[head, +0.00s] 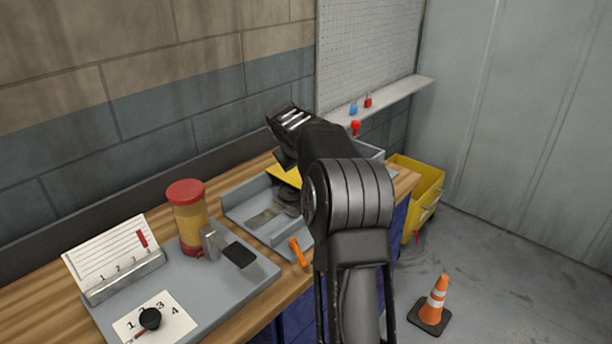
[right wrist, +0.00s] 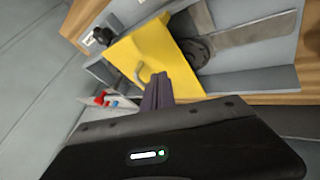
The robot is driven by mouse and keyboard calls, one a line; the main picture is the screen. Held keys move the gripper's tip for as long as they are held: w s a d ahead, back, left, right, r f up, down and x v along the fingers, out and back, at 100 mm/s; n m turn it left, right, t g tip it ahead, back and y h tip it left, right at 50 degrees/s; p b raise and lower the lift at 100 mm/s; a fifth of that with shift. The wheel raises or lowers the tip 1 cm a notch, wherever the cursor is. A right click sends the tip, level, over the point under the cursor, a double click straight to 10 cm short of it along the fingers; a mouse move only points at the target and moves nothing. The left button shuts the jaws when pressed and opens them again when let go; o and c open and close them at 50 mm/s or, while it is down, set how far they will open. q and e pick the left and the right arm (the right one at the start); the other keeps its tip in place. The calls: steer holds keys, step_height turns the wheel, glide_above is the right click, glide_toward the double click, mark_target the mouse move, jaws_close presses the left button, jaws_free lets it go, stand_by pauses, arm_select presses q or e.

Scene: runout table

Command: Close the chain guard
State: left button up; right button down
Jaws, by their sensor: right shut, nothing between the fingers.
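The chain guard (right wrist: 170,45) is a yellow panel with a small metal handle (right wrist: 139,73). A dark round wheel (right wrist: 194,53) and a grey strip beside it are uncovered, so the guard appears open. My right gripper (right wrist: 160,78) is shut and empty, its fingertips in front of the yellow panel, just beside the handle; I cannot tell whether they touch it. In the head view the guard (head: 287,176) shows only in part, as my right arm hides the rest. My left gripper is not in view.
A grey tray (head: 245,205) holds the guard and wheel on the wooden bench. An orange lever (head: 298,252) is at its front. A red-lidded jar (head: 188,215) and a numbered card (head: 112,256) stand left. A yellow bin (head: 418,185) and a cone (head: 436,300) are on the floor.

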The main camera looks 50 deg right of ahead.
steer(key=v, duration=0.5)
steer(key=shift+s+a+r+b, duration=0.1)
steer(key=shift+r+b, duration=0.05)
steer(key=shift+b, duration=0.25)
